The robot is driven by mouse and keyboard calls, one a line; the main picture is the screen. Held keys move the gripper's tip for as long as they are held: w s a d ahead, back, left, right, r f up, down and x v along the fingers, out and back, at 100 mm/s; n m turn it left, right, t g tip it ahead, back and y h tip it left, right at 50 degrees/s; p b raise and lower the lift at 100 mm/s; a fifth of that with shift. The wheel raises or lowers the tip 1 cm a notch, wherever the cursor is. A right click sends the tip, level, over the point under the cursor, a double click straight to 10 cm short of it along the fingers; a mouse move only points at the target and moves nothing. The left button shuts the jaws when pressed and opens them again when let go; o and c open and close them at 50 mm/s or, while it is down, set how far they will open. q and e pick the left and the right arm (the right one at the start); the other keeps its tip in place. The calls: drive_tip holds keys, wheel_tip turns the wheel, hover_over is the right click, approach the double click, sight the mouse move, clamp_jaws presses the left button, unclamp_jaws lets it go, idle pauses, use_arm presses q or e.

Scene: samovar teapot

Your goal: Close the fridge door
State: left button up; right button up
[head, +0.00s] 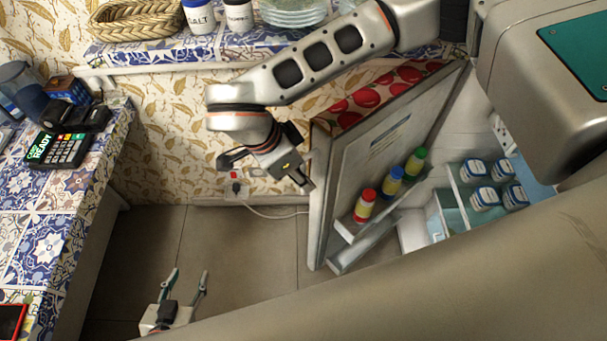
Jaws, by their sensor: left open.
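The fridge door (365,160) stands open, with its white inner side and bottle shelf facing me. Three bottles with red, blue and green caps stand in its shelf. The fridge interior (465,140) shows at the right, with several white-lidded jars.
A tiled counter (40,245) with a card terminal (62,150) runs along the left. A tiled shelf (115,55) at the top holds a basket (135,20), jars and plates. A cable runs from a wall socket (237,188) towards the door. The floor (240,245) between is clear.

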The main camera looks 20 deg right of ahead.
drive_tip(key=shift+d+f, duration=0.25)
drive_tip(key=shift+f, duration=0.45)
use_arm(q)
drive_tip(key=shift+w+r, duration=0.3)
drive_tip(key=shift+r, duration=0.15)
use_arm(e)
drive_tip(key=shift+w+d+f, duration=0.1)
drive_tip(key=shift+f, duration=0.1)
clamp_jaws()
use_arm(q)
drive_tip(key=shift+d, duration=0.1)
drive_tip(key=shift+f, duration=0.1)
